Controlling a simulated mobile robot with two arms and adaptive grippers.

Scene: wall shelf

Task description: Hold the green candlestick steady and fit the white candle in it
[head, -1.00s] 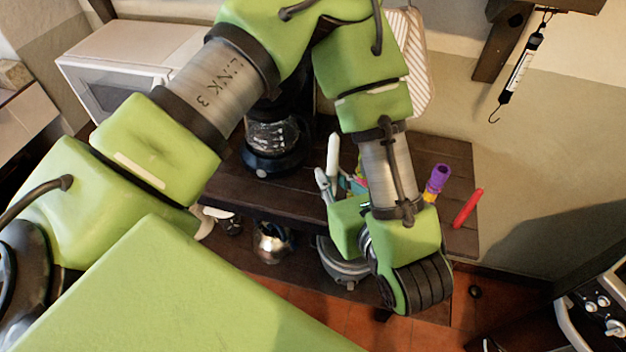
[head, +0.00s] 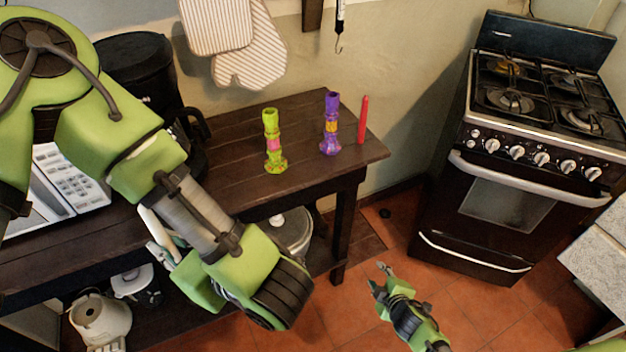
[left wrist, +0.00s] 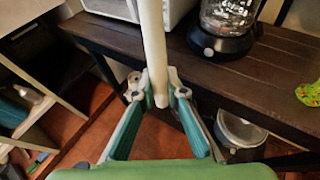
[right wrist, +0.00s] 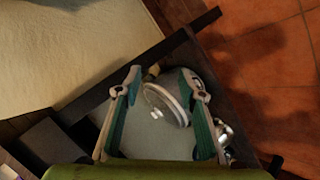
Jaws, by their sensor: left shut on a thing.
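The green candlestick (head: 273,145), with a pink band, stands upright on the dark wooden shelf table (head: 225,165). Part of it shows at the right edge of the left wrist view (left wrist: 306,88). My left gripper (left wrist: 159,97) is shut on the white candle (left wrist: 153,45). In the head view the candle (head: 157,227) is partly hidden by my left wrist, left of and nearer than the candlestick. My right gripper (head: 383,277) is open and empty, low over the floor beyond the table's right end, apart from the candlestick. Its spread fingers show in the right wrist view (right wrist: 160,85).
A purple candlestick (head: 331,125) and an upright red candle (head: 363,120) stand right of the green one. A coffee maker (head: 150,80) and white microwave (head: 68,185) are at left. A pot (head: 291,232) sits on the lower shelf. A stove (head: 500,150) stands right.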

